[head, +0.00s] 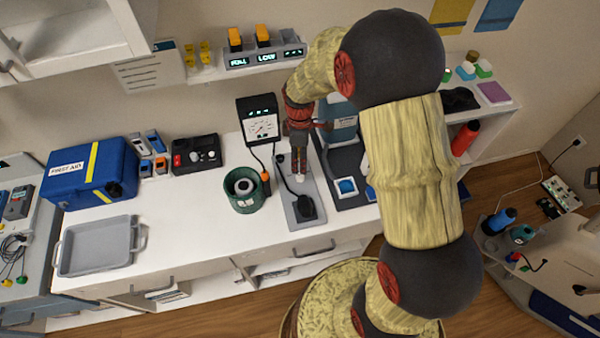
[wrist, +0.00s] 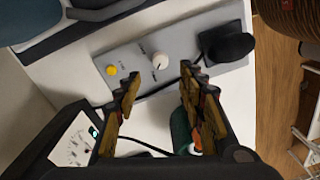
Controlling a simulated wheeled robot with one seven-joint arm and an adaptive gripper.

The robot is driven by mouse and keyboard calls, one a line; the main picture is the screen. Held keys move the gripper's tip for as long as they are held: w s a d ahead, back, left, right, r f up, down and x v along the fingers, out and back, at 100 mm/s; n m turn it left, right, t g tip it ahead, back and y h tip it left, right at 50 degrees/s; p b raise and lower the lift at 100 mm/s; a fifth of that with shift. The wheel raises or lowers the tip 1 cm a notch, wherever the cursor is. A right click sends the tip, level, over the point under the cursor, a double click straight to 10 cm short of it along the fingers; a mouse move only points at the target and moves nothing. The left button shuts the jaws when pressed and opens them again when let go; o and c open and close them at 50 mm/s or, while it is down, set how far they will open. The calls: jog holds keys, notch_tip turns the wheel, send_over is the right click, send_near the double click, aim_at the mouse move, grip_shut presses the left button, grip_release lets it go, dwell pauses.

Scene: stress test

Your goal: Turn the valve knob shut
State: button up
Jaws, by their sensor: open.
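A grey panel (wrist: 135,75) lies on the white counter; it also shows in the head view (head: 317,208). A small white knob (wrist: 160,62) with a dark pointer mark stands near the panel's middle. It looks like the valve knob, but its label is too small to read. A yellow button (wrist: 111,70) sits to its left and a black piece (wrist: 230,46) with a cable to its right. My gripper (wrist: 161,82) is open and empty, its fingers apart on either side of the knob's line of sight. In the head view my gripper (head: 299,160) is over the panel.
A gauge box (head: 262,125) stands behind, left of my gripper. A green canister (head: 246,190) stands left of the panel, and a dark tray-like unit (head: 346,165) is close on the right. A grey tray (head: 100,245) lies farther left. Bare counter shows between tray and canister.

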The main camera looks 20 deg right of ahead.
aim_at(300, 175)
jog(key=shift+f+n, duration=0.15)
jog(key=shift+n, duration=0.55)
jog(key=shift+f, duration=0.3)
jog(key=shift+s+f+b, duration=0.2)
jog(key=shift+f+b, duration=0.25)
jog(key=shift+f, duration=3.05)
jog(key=shift+c, duration=0.3)
grip_shut()
